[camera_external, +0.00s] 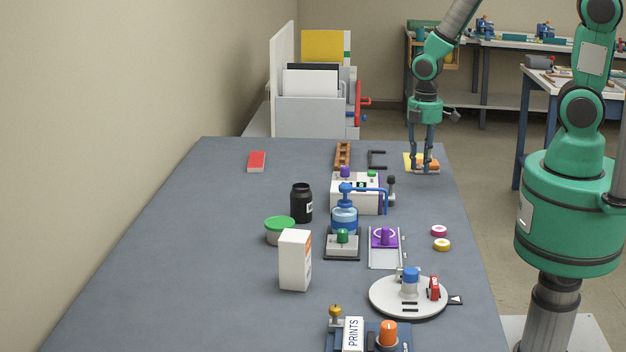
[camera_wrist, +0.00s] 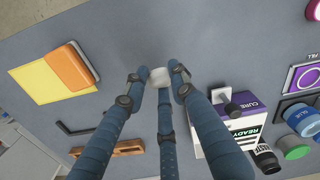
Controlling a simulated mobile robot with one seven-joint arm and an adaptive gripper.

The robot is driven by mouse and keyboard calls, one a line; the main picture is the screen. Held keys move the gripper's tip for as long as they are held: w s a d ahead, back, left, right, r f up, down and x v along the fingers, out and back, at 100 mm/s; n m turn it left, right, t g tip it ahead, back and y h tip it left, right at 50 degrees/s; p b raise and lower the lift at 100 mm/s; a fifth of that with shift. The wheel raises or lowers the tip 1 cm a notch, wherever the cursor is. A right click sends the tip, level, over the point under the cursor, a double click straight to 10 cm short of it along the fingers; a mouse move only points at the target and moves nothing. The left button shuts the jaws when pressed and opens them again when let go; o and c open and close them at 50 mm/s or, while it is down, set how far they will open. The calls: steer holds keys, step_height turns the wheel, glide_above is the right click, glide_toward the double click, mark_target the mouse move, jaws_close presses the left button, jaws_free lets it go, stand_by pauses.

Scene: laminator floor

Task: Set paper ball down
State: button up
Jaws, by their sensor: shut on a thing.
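The paper ball (camera_wrist: 160,76) is a small off-white lump between my gripper's blue fingertips in the wrist view. My gripper (camera_wrist: 158,78) is shut on it, with three long fingers around it. In the external view my gripper (camera_external: 424,166) points down over the far right part of the grey table (camera_external: 230,230). Its fingertips overlap an orange block (camera_external: 428,167) on a yellow sheet (camera_external: 408,161) there. I cannot make out the ball in that view. In the wrist view bare table lies behind the ball; whether the ball touches it I cannot tell.
The orange block and yellow sheet are left of my fingers in the wrist view. A black bracket (camera_external: 377,159), a brown rack (camera_external: 343,155) and a white CURE machine (camera_external: 353,195) stand nearby. A red box (camera_external: 257,161) lies farther left. The table's left side is mostly clear.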

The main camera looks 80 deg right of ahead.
steer(key=w+m+p, duration=0.1)
steer(key=w+p, duration=0.1)
steer(key=w, duration=0.9)
steer(key=w+m+p, duration=0.1)
steer(key=w+p, duration=0.2)
steer(key=w, duration=0.8)
steer(key=w+d+m+p, duration=0.1)
steer(key=w+p, duration=0.2)
steer(key=w, duration=0.8)
steer(key=shift+w+f, duration=0.25)
steer(key=shift+w+a+f, duration=0.15)
steer(key=shift+w+f, duration=0.15)
steer(key=shift+w, duration=0.5)
glide_above(252, 181)
steer(key=shift+w+d+f+p, duration=0.1)
steer(key=shift+f+p, duration=0.1)
steer(key=shift+f, duration=0.2)
steer(key=shift+w+d+f+p, duration=0.1)
steer(key=shift+f+p, duration=0.05)
steer(key=shift+f, duration=0.25)
steer(key=shift+f, duration=1.7)
steer(key=shift+s+f, duration=0.1)
steer(key=shift+f, duration=0.1)
